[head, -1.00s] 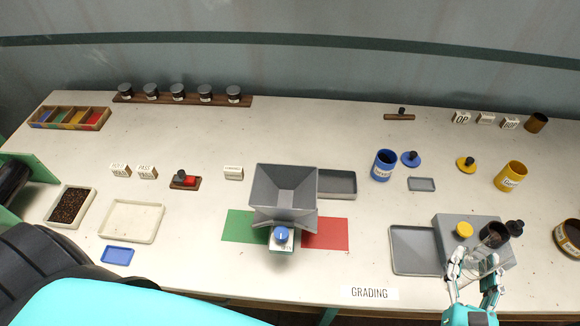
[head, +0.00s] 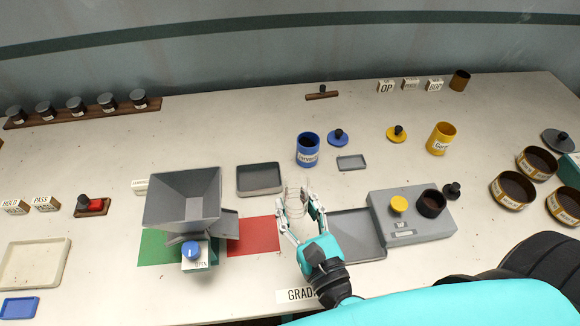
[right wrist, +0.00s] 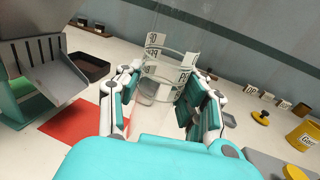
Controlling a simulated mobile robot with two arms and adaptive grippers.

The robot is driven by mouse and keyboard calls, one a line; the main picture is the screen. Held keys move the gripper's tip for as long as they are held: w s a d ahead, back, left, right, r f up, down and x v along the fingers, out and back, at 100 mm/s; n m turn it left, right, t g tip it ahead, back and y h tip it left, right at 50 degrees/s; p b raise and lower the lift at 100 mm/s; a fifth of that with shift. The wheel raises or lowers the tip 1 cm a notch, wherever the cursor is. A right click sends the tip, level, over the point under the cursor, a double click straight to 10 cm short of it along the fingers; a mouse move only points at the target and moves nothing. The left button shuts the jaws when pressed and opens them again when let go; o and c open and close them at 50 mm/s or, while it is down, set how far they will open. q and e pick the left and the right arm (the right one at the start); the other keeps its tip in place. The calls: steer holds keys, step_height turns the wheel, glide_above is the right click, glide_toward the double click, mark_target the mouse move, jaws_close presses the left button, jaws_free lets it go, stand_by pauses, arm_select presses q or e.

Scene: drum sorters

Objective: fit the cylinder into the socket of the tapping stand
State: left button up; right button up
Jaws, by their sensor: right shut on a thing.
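A clear, see-through cylinder (head: 296,203) with ring-like edges is held upright or nearly so in my right gripper (head: 303,222), above the gap between the red mat and the grey tray. In the right wrist view the cylinder (right wrist: 172,70) stands between the two fingers; white lettered shapes show through it. The tapping stand (head: 405,234) is a grey box to the right of the gripper, with a yellow button (head: 399,205) and a dark round socket (head: 431,203) on top. The gripper is apart from the stand. My left gripper is not in view.
A grey tray (head: 356,247) lies between my right gripper and the stand. A grey hopper (head: 181,200) stands to the left, with a red mat (head: 255,236) beside it. A blue cup (head: 307,150) is behind the gripper. A black knob (head: 452,190) is beside the socket.

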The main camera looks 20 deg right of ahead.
steer(key=w+d+f, duration=0.1)
steer(key=w+d, duration=0.2)
steer(key=w, duration=0.1)
steer(key=w+d+f+p, duration=0.1)
steer(key=w+d, duration=0.1)
steer(key=w, duration=0.2)
steer(key=w+d+f, duration=0.2)
steer(key=w+d, duration=0.1)
steer(key=w, duration=0.1)
steer(key=shift+d+p, duration=0.3)
steer(key=shift+p, duration=0.1)
steer(key=shift+f, duration=0.3)
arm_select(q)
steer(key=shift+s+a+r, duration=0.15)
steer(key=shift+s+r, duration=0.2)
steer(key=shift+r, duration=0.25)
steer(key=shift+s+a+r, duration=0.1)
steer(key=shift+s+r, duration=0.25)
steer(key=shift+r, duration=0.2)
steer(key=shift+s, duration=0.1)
arm_select(e)
steer(key=shift+f, duration=0.1)
